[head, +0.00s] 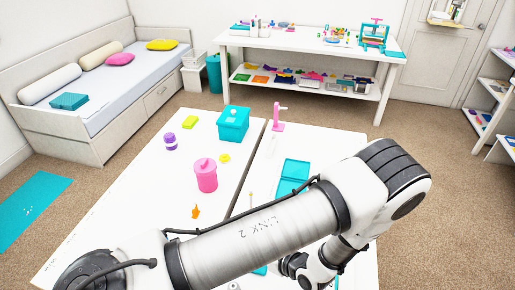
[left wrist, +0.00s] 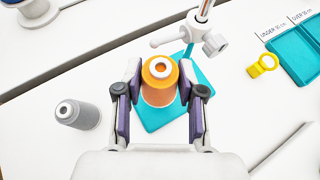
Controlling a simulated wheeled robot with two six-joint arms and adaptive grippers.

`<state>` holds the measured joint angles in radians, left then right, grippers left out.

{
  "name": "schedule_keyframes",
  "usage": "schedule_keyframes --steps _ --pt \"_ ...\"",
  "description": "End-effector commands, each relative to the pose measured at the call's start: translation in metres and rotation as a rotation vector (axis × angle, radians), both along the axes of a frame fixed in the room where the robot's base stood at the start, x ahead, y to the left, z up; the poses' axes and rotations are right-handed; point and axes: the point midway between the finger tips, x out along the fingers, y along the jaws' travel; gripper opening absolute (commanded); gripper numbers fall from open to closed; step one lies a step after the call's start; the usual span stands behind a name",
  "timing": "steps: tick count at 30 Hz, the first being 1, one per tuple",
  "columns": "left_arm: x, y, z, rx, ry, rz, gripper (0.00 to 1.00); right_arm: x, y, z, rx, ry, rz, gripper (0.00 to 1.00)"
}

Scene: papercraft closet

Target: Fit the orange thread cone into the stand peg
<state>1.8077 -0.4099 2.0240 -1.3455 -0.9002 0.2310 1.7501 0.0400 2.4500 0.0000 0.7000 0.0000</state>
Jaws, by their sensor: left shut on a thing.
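The orange thread cone (left wrist: 158,90) is between the two fingers of my left gripper (left wrist: 159,100) in the left wrist view, its round white-rimmed top toward the camera. The gripper is shut on it. Behind and below the cone is the teal stand base (left wrist: 198,112), with an upright metal rod (left wrist: 204,10) and white clamp (left wrist: 212,44) just beyond. The stand peg is not visible, and I cannot tell whether the cone touches the base. In the head view my left arm hides the gripper and cone. My right gripper is in neither view.
A grey cone (left wrist: 77,115) stands left of the gripper. In the head view, a pink canister (head: 206,178) and teal box (head: 232,124) stand on the white table beyond my arm.

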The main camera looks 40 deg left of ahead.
Motion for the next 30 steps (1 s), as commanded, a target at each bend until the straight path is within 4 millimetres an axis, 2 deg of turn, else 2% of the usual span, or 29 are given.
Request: schedule_keyframes --steps 14,30 --pt "0.000 0.000 -0.001 0.000 0.000 0.000 0.07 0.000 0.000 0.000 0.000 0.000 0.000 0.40" --pt "0.000 0.000 -0.014 0.000 0.000 0.000 0.07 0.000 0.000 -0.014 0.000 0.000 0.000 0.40"
